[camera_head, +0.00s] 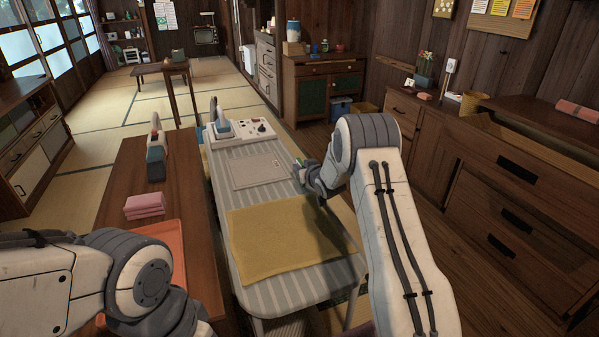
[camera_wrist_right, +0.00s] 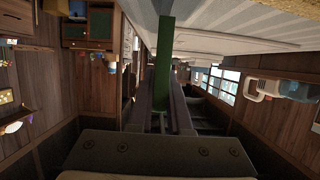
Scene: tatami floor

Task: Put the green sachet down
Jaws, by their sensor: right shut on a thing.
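The green sachet shows in the right wrist view as a thin green upright strip (camera_wrist_right: 164,60) between my fingers. In the head view only a small green bit of the sachet (camera_head: 299,162) shows at the fingertips. My right gripper (camera_head: 303,170) is shut on it at the right edge of the striped ironing board (camera_head: 222,176). In the right wrist view the gripper (camera_wrist_right: 165,110) has the board's pale edge close by. I cannot tell whether the sachet touches the board. My left arm comes in at the lower left; its gripper is out of view.
On the board lie a yellow cloth (camera_head: 275,238) and a flat grey panel (camera_head: 257,170); an iron (camera_head: 222,127) stands at the far end. The wooden bench (camera_head: 180,190) holds pink folded cloths (camera_head: 144,206), an orange tray (camera_head: 165,236) and a spray bottle (camera_head: 156,160). Drawers (camera_head: 480,190) line the right.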

